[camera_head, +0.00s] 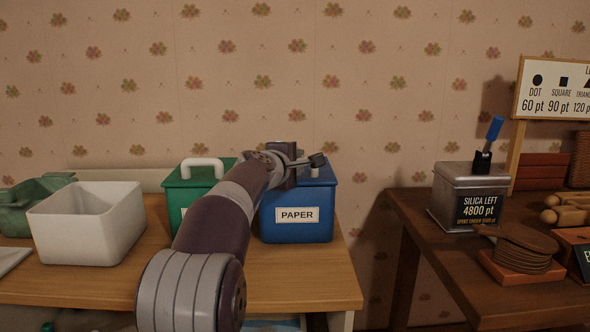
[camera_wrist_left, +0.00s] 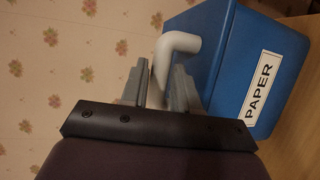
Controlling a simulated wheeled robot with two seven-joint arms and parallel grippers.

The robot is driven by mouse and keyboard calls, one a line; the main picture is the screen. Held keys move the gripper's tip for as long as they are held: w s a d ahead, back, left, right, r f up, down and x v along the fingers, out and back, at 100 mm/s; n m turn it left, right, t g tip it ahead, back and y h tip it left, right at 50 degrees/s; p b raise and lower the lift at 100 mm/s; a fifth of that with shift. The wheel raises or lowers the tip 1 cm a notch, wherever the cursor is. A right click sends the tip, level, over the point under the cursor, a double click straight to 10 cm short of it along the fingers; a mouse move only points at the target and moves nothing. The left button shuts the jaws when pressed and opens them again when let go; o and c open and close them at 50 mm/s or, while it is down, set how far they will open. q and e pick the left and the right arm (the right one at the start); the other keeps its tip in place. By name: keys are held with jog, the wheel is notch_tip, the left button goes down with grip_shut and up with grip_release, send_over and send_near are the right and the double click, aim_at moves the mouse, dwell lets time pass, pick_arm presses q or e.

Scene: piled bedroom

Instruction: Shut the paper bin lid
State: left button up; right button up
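The blue paper bin (camera_head: 297,222) stands at the right end of the wooden desk, with a white PAPER label on its front. Its blue lid (camera_head: 325,172) is partly hidden behind my gripper, and I cannot tell whether it sits fully down. My left gripper (camera_head: 310,160) is at the top of this bin. In the left wrist view, my left gripper (camera_wrist_left: 160,85) has its grey fingers on either side of the white lid handle (camera_wrist_left: 180,43), which fills the gap between them. The bin (camera_wrist_left: 265,60) is to the right there. My right gripper is not in view.
A green bin (camera_head: 180,195) with a white handle stands left of the paper bin, partly behind my arm. A white open box (camera_head: 85,235) is further left. A darker table (camera_head: 440,250) with a silica box (camera_head: 465,190) stands to the right, across a gap.

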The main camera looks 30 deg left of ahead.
pick_arm(q)
jog(key=shift+o, duration=0.9)
jog(key=b+v, duration=0.1)
jog(key=v, duration=1.1)
jog(key=shift+s, duration=0.35)
